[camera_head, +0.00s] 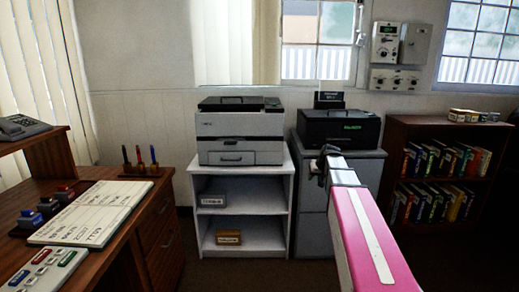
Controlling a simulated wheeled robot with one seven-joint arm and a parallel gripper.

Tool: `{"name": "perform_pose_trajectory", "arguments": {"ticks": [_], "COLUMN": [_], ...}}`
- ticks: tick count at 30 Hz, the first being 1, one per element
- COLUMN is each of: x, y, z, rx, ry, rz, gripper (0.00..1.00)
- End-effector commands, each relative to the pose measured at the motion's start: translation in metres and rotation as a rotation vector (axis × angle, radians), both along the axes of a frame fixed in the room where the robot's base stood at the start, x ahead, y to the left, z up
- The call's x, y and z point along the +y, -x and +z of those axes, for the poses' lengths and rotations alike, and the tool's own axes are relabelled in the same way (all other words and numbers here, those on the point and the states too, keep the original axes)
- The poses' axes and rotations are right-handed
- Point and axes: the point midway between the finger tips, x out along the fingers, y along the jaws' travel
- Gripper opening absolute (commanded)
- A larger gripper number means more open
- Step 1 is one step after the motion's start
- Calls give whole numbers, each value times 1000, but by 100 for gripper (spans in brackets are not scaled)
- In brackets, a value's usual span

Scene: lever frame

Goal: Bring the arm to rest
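My arm reaches forward from the lower right of the head view. Its pink link has a white stripe along the top. My gripper (326,158), small and dark at the far end, appears in front of the black printer and the grey cabinet. Its fingers are too small and dark to tell whether they are open or shut, and I see nothing clearly held in it. Whether it touches the cabinet or printer cannot be told from this view.
A grey printer (240,128) stands on a white shelf unit (291,200). A black printer (351,127) is on a grey cabinet (314,226). A bookshelf (436,130) stands right, a wooden desk (125,240) left. Control boxes (386,42) hang on the wall. Floor shows between desk and shelf.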

Motion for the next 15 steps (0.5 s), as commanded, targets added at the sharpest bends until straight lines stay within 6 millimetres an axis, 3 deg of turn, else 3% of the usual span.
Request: {"name": "perform_pose_trajectory", "arguments": {"ticks": [1, 6, 15], "x": [11, 37, 67], "y": [28, 99, 228], "z": [-23, -87, -169], "rx": [42, 172, 384], "ry": [9, 48, 141], "rz": [1, -1, -6], "gripper": [40, 40, 40]}}
